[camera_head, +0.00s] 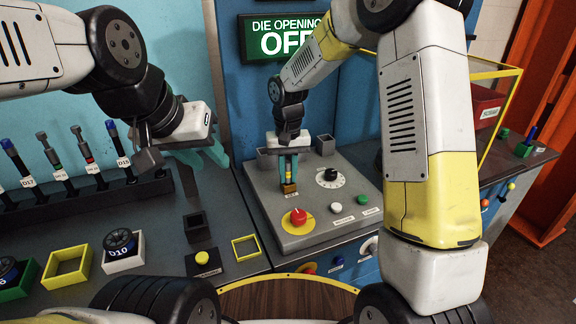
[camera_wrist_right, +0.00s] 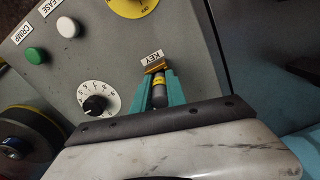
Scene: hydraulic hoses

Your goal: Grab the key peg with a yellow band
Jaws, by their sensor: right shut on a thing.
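The key peg (camera_wrist_right: 159,92) is a dark peg with a yellow band, seen in the right wrist view between the teal fingers of my right gripper (camera_wrist_right: 160,88). In the head view the peg (camera_head: 289,177) stands upright at the brass key socket (camera_head: 289,189) on the grey control panel, and my right gripper (camera_head: 288,168) is shut on it from above. The peg's lower end is at the socket, next to the KEY label; I cannot tell how deep it sits. My left gripper (camera_head: 205,158) hangs at the left over the bench, with teal fingers; its opening is unclear.
The panel has a red emergency knob (camera_head: 298,217), a black dial (camera_head: 330,177) and white and green buttons. A peg rack (camera_head: 95,195) with several tagged pieces stands at the left. Yellow-framed squares (camera_head: 245,248) and a black cup (camera_head: 198,225) are on the bench.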

